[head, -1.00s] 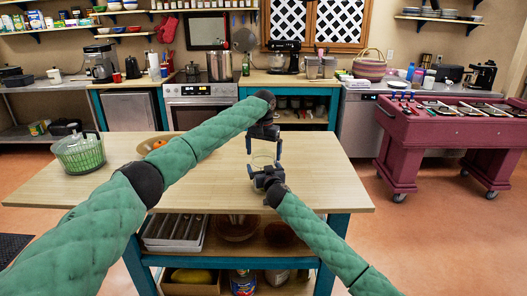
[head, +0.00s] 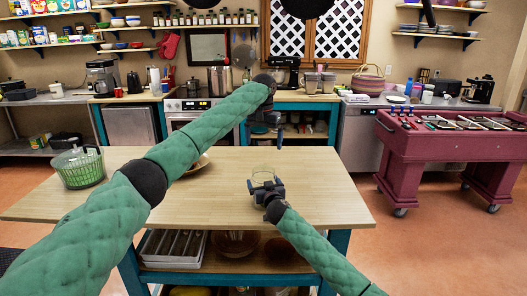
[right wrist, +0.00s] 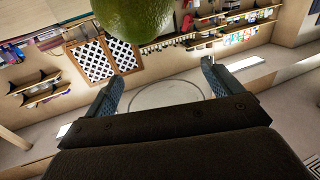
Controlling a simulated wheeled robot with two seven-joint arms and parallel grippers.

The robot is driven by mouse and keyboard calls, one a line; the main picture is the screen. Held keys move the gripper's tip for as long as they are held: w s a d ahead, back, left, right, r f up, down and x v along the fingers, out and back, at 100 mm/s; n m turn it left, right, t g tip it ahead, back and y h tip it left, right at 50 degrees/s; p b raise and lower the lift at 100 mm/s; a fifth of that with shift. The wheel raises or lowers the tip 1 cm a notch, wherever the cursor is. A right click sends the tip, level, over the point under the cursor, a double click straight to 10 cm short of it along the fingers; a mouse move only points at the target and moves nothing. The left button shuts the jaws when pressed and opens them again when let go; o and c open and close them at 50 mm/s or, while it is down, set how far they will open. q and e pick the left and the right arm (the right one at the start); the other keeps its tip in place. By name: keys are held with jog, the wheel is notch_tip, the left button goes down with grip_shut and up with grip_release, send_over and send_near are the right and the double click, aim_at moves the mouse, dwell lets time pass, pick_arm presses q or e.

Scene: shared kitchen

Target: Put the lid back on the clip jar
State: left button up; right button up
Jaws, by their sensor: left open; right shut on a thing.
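A clear glass jar (head: 263,174) is in my right gripper (head: 264,186), above the wooden island table. In the right wrist view the fingers (right wrist: 163,88) stand either side of a thin, see-through round outline, likely the jar's. My left gripper (head: 268,130) is open, above and behind the jar and apart from it. I see nothing between its fingers, though they are small and dark here. I cannot make out a lid in either view.
The island table (head: 320,195) has free room right of the jar. A green salad spinner (head: 79,168) stands at its left end. A bowl (head: 201,163) is partly hidden by my left arm. A green rounded thing (right wrist: 137,30), not identifiable, fills the top of the right wrist view.

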pick_arm(q)
jog(key=shift+r, duration=0.45)
pick_arm(e)
jog(key=o, duration=1.1)
jog(key=shift+s+d+f, duration=0.1)
jog(key=shift+s, duration=0.2)
pick_arm(q)
notch_tip(320, 180, down, 2)
jog(key=shift+f+b, duration=0.1)
jog(key=shift+b, duration=0.9)
pick_arm(e)
jog(key=v, duration=0.5)
jog(key=shift+s+d, duration=0.1)
jog(key=shift+s, duration=0.25)
jog(key=shift+s+d, duration=0.15)
jog(key=shift+s, duration=0.55)
pick_arm(q)
jog(key=shift+d, duration=0.1)
pick_arm(e)
jog(key=shift+d, duration=0.15)
